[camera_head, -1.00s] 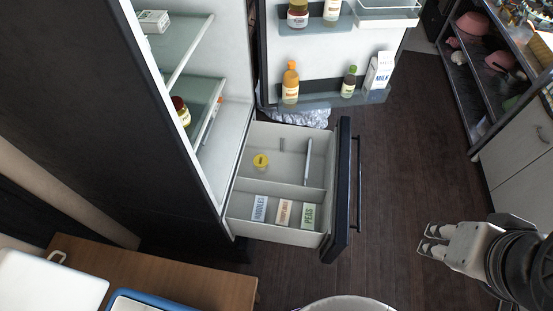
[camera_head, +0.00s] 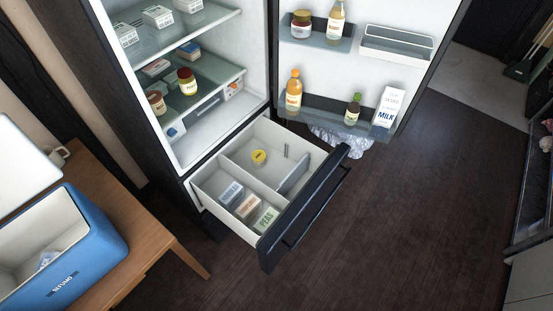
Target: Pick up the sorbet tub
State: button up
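A small round tub with a yellow lid (camera_head: 259,157) stands in the pulled-out freezer drawer (camera_head: 207,200), in its rear compartment. It is the only round tub in the drawer and seems to be the sorbet tub, but I cannot read its label. A divider separates it from the packets in the front compartment. My gripper is not in view now.
The drawer's front compartment holds several packets, one marked PEAS (camera_head: 266,217). The open fridge door (camera_head: 385,70) with bottles and a milk carton (camera_head: 387,107) hangs behind the drawer. A blue cooler (camera_head: 95,262) stands on a wooden table (camera_head: 152,232) at left. Dark floor (camera_head: 390,230) is clear at right.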

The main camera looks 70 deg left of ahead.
aim_at(258, 157)
jog(key=i+j+u, duration=0.1)
jog(key=i+u, duration=0.15)
jog(key=u, duration=0.2)
jog(key=i+u, duration=0.6)
jog(key=u, duration=0.25)
jog(key=i+l+u, duration=0.2)
jog(key=u, duration=0.25)
jog(key=i+l+u, duration=0.25)
jog(key=u, duration=0.15)
jog(key=i+u, duration=0.25)
jog(key=u, duration=0.2)
jog(key=i+l+u, duration=0.1)
jog(key=u, duration=0.35)
jog(key=i+l+u, duration=0.2)
jog(key=u, duration=0.25)
jog(key=i+l+u, duration=0.3)
jog(key=u, duration=0.15)
jog(key=i+l+u, duration=0.1)
jog(key=l+u, duration=0.2)
jog(key=u, duration=0.15)
